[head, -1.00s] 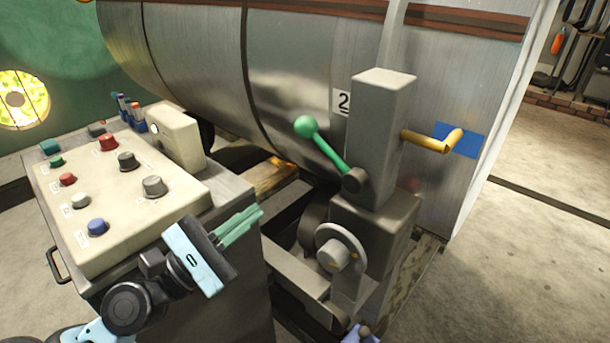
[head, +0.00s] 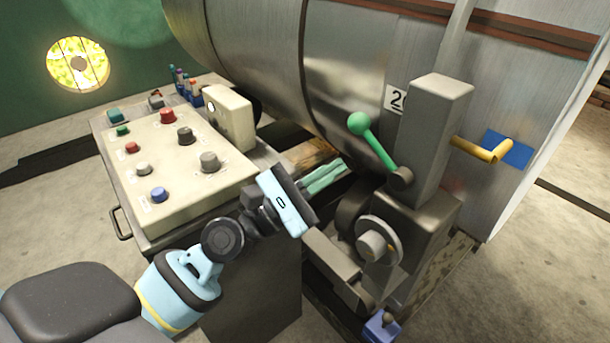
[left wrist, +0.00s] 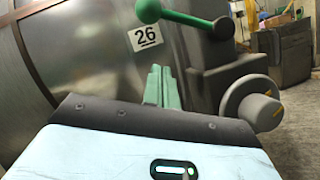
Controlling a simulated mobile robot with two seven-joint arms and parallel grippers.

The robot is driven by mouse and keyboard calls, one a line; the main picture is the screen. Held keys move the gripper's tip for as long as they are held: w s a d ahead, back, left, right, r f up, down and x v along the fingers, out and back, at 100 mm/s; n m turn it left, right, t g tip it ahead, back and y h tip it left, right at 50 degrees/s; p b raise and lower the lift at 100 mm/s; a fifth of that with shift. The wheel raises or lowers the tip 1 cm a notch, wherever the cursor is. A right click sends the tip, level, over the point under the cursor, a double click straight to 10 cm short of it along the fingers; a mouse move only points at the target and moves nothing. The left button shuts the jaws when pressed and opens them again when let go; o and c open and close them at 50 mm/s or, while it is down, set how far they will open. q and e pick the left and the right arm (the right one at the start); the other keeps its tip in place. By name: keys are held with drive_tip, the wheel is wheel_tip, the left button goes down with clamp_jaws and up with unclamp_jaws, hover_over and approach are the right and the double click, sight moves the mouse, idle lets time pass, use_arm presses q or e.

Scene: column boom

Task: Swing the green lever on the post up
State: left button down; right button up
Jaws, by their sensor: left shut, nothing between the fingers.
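The green lever (head: 376,145) with a round green knob sits on the side of the grey post (head: 437,130). It slants up and to the left from its dark pivot hub. It also shows at the top of the left wrist view (left wrist: 180,16), above the fingers. My left gripper (head: 341,168) is shut and empty. In the head view it is left of the lever and lower than the knob, apart from it as far as I can tell. Its green fingers also show in the left wrist view (left wrist: 161,82). My right gripper is not in view.
A control console (head: 150,205) with several knobs stands at left. A grey handwheel (head: 378,241) is below the lever. A yellow crank handle (head: 482,150) sticks out right of the post. A large metal drum (head: 345,70) is behind.

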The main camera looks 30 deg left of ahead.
sight(377, 148)
use_arm(q)
drive_tip(key=shift+w+d+r+p, duration=0.15)
drive_tip(key=shift+d+r+p, duration=0.35)
drive_tip(key=shift+r+p, duration=0.25)
drive_tip(key=shift+w+d+r+p, duration=0.15)
drive_tip(key=shift+d+r+p, duration=0.4)
drive_tip(key=shift+r+p, duration=0.15)
drive_tip(key=shift+w+d+r+p, duration=0.15)
drive_tip(key=shift+d+r+p, duration=0.35)
drive_tip(key=shift+r+p, duration=0.25)
drive_tip(key=shift+r, duration=0.1)
drive_tip(key=shift+r+m+g+h, duration=0.2)
drive_tip(key=shift+m+g+h, duration=0.1)
drive_tip(key=shift+m, duration=0.2)
